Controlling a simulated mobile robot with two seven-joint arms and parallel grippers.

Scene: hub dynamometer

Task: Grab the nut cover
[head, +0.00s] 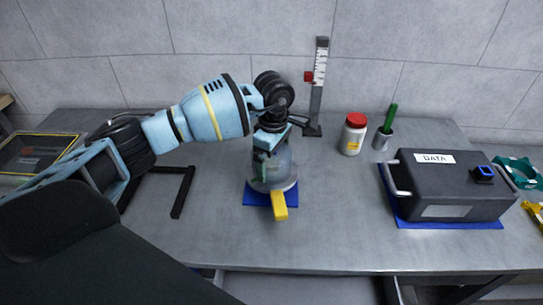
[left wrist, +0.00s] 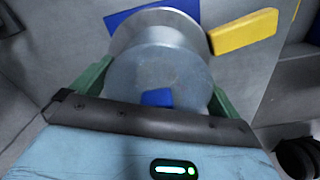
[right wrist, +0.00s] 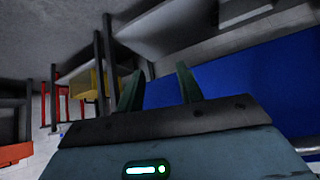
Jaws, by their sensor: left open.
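The nut cover (head: 279,172) looks like a clear, rounded cap on a grey round base, standing on a blue mat (head: 256,198) near the middle of the bench. A yellow bar (head: 280,206) sticks out from its base toward me. My left gripper (head: 270,152) is above the cover, pointing down. In the left wrist view the cover (left wrist: 160,68) lies between the two green fingers of my left gripper (left wrist: 155,88), which are apart. Whether they touch its sides I cannot tell. My right gripper (right wrist: 159,84) shows spread fingers with nothing between them, and is out of the head view.
A black DATA case (head: 440,190) stands on a blue mat at the right. A red-lidded jar (head: 353,135), a cup with a green stick (head: 384,136) and an upright scale (head: 318,85) stand toward the back. The bench front is mostly clear.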

